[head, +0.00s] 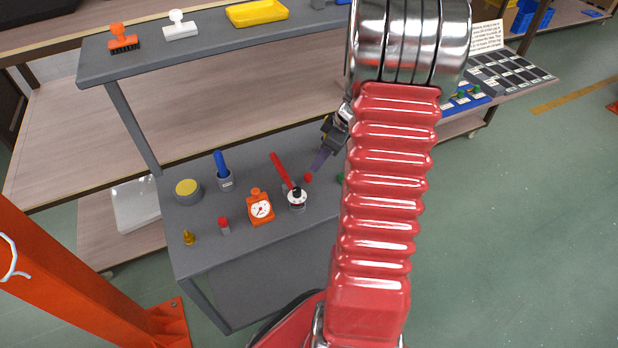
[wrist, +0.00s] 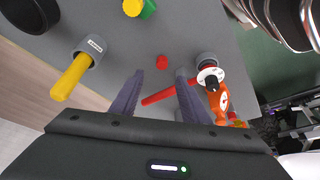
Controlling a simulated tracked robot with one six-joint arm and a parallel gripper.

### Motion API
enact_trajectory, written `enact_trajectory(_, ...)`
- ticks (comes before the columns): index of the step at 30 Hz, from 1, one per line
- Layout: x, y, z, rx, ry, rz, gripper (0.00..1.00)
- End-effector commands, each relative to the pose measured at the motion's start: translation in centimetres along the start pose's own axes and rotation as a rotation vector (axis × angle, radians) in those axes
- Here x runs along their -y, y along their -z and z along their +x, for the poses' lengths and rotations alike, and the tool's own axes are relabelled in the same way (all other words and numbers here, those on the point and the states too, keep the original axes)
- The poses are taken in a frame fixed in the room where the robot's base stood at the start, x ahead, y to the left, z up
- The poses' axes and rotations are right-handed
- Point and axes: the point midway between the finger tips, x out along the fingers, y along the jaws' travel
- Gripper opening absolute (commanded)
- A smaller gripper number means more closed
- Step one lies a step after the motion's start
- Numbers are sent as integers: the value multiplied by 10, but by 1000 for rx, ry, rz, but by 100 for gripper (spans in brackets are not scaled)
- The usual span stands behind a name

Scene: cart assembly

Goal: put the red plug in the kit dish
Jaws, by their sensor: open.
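The small red plug (head: 308,177) lies on the grey lower shelf in the head view, just beside my fingertips. In the wrist view the plug (wrist: 162,60) stands a little beyond the gap between my fingers, apart from both. My gripper (wrist: 157,80) is open and empty; it also shows in the head view (head: 320,160), partly behind my red arm. I cannot tell for sure which thing is the kit dish. A yellow tray (head: 257,12) sits on the upper shelf, and a dark round thing (wrist: 30,12) shows at the wrist view's top left.
A red-handled tool (head: 281,171) with a dial stands close to the plug. An orange gauge (head: 260,207), a blue-handled piece (head: 222,170), a yellow-topped grey cylinder (head: 188,190) and a red-topped piece (head: 224,226) stand left. A yellow-handled piece (wrist: 77,70) shows in the wrist view.

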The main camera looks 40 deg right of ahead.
Motion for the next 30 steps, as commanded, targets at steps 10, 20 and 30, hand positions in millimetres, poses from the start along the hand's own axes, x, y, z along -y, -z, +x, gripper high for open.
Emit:
enact_trajectory(10,1,0,36,1,2,-1,42)
enact_trajectory(20,1,0,37,1,2,-1,42)
enact_trajectory(30,6,-2,76,2,5,-1,42)
